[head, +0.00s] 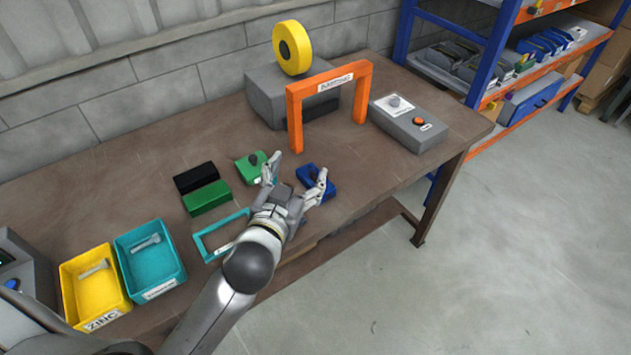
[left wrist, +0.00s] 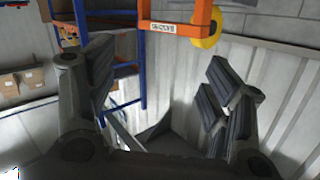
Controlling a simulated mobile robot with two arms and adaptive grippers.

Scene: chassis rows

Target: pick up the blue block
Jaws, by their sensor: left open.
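The blue block (head: 308,178) lies on the brown workbench, with a small dark knob on top. One finger of my left gripper (head: 296,172) covers part of it in the head view. The gripper is open and empty, its fingers spread, one overlapping the blue block and the other near the green block with a dark knob (head: 246,170). How high the fingers are above the bench is hard to tell. In the left wrist view my left gripper (left wrist: 155,95) shows two parted fingers with nothing between them; the blue block does not show there. My right gripper is not in view.
A black block (head: 195,177) and a green block (head: 207,198) lie left. A teal frame (head: 212,250), teal bin (head: 172,265) and yellow bin (head: 103,300) are nearer. Behind stand an orange arch (head: 294,118), a grey box with a yellow wheel (head: 290,32), and a control box (head: 420,138).

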